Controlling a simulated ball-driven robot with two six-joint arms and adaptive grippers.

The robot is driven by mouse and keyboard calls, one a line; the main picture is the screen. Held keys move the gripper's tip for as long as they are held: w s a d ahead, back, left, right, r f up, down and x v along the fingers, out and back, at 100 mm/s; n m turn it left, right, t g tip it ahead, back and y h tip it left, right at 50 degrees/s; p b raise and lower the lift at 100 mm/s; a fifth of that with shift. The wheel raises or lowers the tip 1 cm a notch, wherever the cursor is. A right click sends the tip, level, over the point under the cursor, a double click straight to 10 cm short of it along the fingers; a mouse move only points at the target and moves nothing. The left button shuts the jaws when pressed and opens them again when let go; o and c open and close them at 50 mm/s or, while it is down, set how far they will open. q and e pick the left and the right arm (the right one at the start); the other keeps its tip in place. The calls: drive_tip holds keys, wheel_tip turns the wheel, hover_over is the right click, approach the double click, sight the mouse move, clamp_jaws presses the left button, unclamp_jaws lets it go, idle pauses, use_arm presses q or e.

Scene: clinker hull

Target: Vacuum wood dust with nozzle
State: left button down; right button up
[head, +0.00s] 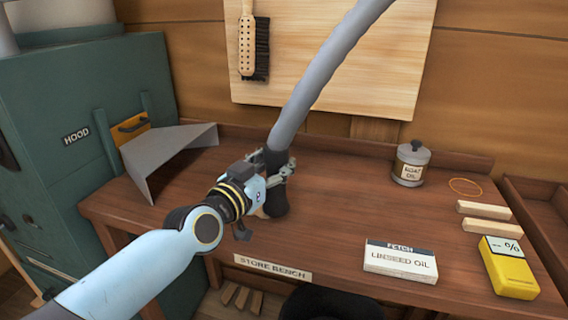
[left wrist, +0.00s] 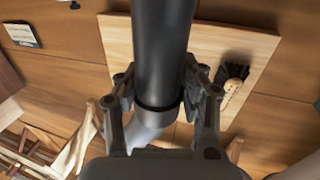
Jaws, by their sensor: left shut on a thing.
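A black nozzle (head: 276,200) on the end of a thick grey hose (head: 325,70) stands near the back left of the bench. My left gripper (head: 272,172) is shut on the nozzle. In the left wrist view the dark tube of the nozzle (left wrist: 162,60) lies between both fingers (left wrist: 163,100), with the grey hose beyond it. The hose runs up and out of the head view at the top. I cannot tell whether the nozzle's lower end touches the bench. No wood dust can be made out. My right gripper is not in view.
The bench (head: 340,225) holds a grey metal hood (head: 165,155) at left. At right are a boat oil tin (head: 411,163), a linseed oil box (head: 400,262), wooden strips (head: 484,208) and a yellow meter (head: 509,268). The bench middle is clear. A brush (head: 248,45) hangs behind.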

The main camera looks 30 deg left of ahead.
use_arm(q)
drive_tip(key=shift+s+a, duration=0.2)
drive_tip(key=shift+a, duration=0.7)
drive_tip(key=shift+s+a, duration=0.25)
drive_tip(key=shift+a, duration=0.7)
drive_tip(key=shift+s+a, duration=0.2)
drive_tip(key=shift+a, duration=0.7)
wheel_tip(320, 180, up, 8)
drive_tip(key=p, duration=0.8)
